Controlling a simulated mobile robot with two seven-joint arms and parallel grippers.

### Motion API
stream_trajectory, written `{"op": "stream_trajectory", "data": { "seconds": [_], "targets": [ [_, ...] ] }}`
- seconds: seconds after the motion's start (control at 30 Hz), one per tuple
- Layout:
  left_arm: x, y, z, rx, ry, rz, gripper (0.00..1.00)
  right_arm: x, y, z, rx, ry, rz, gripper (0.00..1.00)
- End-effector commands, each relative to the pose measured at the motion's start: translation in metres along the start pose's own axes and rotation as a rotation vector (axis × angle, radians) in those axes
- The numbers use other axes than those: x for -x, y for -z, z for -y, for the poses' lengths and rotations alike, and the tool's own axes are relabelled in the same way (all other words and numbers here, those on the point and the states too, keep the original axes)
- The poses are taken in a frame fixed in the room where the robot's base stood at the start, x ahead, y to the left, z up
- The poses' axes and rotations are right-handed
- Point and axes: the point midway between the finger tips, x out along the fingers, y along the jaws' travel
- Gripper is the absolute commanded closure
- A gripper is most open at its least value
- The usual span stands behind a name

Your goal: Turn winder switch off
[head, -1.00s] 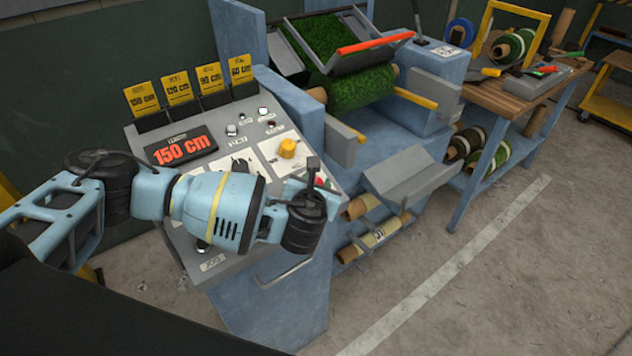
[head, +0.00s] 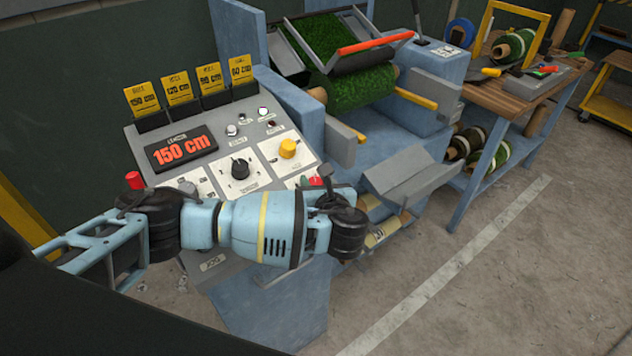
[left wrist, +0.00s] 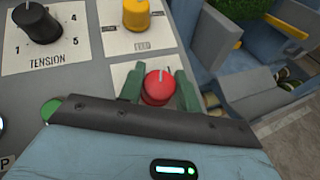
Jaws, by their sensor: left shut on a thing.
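A red knob (head: 316,181) sits low on the right of the sloping grey control panel (head: 214,118). In the left wrist view the red knob (left wrist: 156,90) has a pale pointer line on top, pointing roughly up the picture. My left gripper (left wrist: 159,85) has its green fingers on either side of this knob, shut on it. In the head view the left gripper (head: 314,182) is mostly hidden by my wrist. The red knob's label is hidden. My right gripper is not in view.
A yellow feed knob (head: 287,149) and a black tension knob (head: 240,168) are close by on the panel. A display (head: 181,149) reads 150 cm. A red button (head: 133,180) is at the panel's left. A green turf roll (head: 362,88) is on the machine behind.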

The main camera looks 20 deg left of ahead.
Motion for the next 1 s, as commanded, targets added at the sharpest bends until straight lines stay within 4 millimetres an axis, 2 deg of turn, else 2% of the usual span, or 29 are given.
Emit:
{"op": "stream_trajectory", "data": {
  "seconds": [0.5, 1.0],
  "targets": [
    [0.0013, 0.003, 0.0007, 0.28, -0.404, -0.007, 0.89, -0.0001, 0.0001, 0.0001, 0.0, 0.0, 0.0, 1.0],
    [0.0012, 0.0021, 0.0002, 0.482, -0.69, -0.005, 0.89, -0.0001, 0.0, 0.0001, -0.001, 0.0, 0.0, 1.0]
  ]
}}
